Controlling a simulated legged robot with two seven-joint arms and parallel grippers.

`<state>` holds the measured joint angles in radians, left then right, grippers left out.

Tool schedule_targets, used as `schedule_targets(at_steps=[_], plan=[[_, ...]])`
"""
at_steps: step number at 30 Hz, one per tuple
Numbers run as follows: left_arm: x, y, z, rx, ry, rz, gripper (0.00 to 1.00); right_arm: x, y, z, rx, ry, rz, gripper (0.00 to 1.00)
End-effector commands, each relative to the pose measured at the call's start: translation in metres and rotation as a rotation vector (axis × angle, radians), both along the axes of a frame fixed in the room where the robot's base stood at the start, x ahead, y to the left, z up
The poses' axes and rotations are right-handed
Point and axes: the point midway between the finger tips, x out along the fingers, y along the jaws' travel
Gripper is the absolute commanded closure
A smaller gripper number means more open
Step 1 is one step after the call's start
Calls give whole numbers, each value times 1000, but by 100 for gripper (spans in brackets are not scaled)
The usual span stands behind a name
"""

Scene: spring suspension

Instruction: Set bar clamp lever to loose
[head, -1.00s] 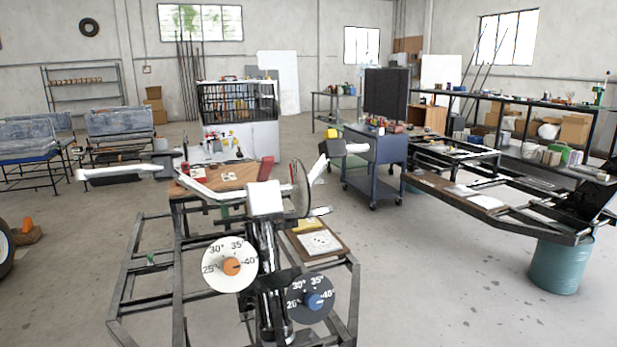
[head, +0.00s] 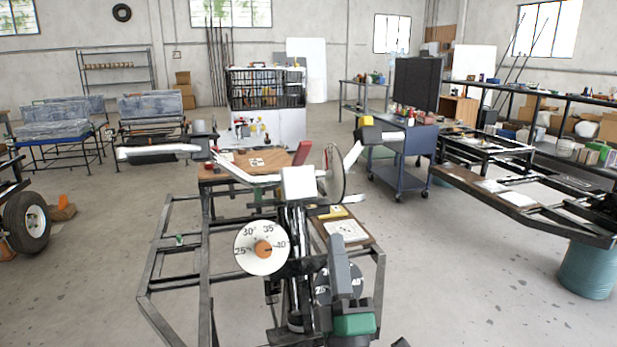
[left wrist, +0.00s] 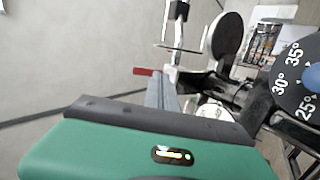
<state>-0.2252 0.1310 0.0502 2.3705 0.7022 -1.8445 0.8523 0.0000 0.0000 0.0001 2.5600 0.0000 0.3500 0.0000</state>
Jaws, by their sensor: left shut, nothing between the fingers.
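A handlebar assembly stands on a dark metal frame, with a white block (head: 298,183) at its centre. A red lever (head: 302,153) stands up just behind the block; a red piece also shows in the left wrist view (left wrist: 143,71). I cannot tell for certain that it is the bar clamp lever. A white dial with an orange knob (head: 263,249) is on the front. A dark dial with a blue knob (left wrist: 312,78) is partly hidden in the head view. My left gripper (head: 338,242) is shut and empty, pointing up in front of the dark dial, below the red lever. My right gripper is out of view.
The metal frame (head: 154,255) spreads around the assembly's base. A brown table (head: 245,165) stands behind the handlebar and a blue cart (head: 405,165) behind right. A wheel (head: 28,222) is at far left. Open floor lies on both sides.

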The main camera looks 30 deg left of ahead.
Motion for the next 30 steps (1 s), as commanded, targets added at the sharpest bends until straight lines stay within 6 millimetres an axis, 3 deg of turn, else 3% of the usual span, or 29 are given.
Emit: schedule_targets(at_steps=[4, 13, 17, 24, 30], plan=[[-30, 1, 18, -14, -159, 41, 100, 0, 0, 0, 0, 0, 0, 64], [-32, 2, 21, -13, -172, 45, 100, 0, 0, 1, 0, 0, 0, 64], [-28, 6, 32, -12, -170, 48, 100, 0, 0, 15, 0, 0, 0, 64], [-9, 31, 67, -12, -171, 50, 100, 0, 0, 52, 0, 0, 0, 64], [10, 53, 92, -13, -174, 47, 100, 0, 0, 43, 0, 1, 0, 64]])
